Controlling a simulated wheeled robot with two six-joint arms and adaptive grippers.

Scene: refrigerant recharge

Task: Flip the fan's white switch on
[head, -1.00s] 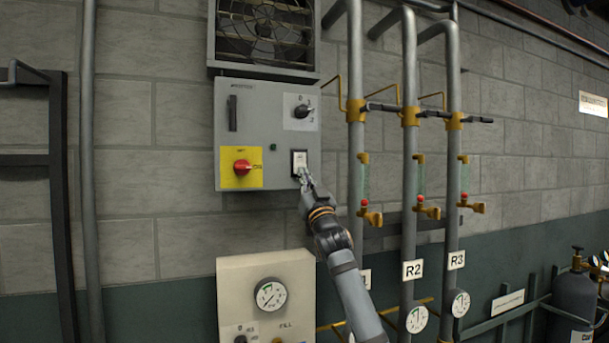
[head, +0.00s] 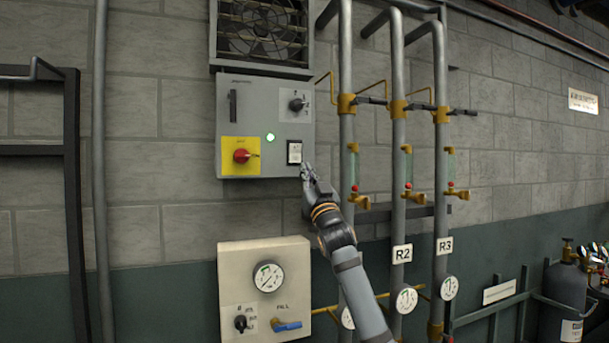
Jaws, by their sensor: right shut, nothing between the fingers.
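The fan (head: 263,27) sits behind a slatted grille at the top of the wall, above a grey control box (head: 260,103). The white switch (head: 294,152) is in a black frame at the box's lower right. A green lamp (head: 270,138) on the box is lit. My right gripper (head: 304,172) is shut and empty, just below and right of the switch, and looks clear of it. My left gripper is out of view.
A red rotary knob (head: 241,156) on a yellow plate and a black selector (head: 297,104) share the box. Vertical pipes with brass valves (head: 398,107) stand close to the right. A cream panel with a gauge (head: 268,277) and a blue handle (head: 287,325) is below.

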